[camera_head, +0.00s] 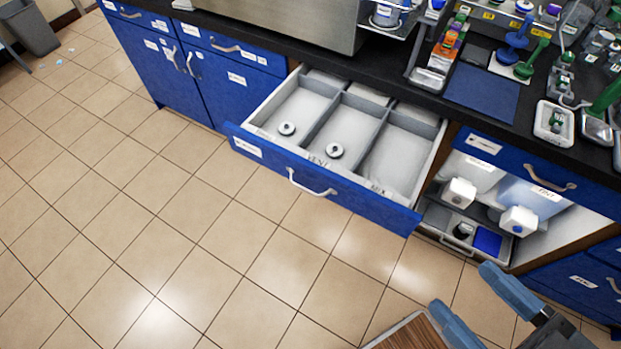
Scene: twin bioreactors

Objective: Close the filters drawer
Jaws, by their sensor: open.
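The filters drawer (268,158) is a blue-fronted drawer pulled well out from under the black counter. Inside are grey dividers making three long compartments, with one round white filter (287,128) in the left compartment and another (334,150) in the middle one; the right one looks empty. Its white handle (311,185) is on the front face. My gripper (476,298) is at the bottom right, with its blue fingers apart and nothing between them. It is well to the right of the drawer and apart from it.
Right of the drawer, an open cabinet (438,217) holds white-capped containers and a lower tray. The black counter (395,75) carries a blue mat (482,92), racks and bottles. A brown-topped surface (409,334) is at the bottom edge. Tiled floor (180,215) in front and left is clear.

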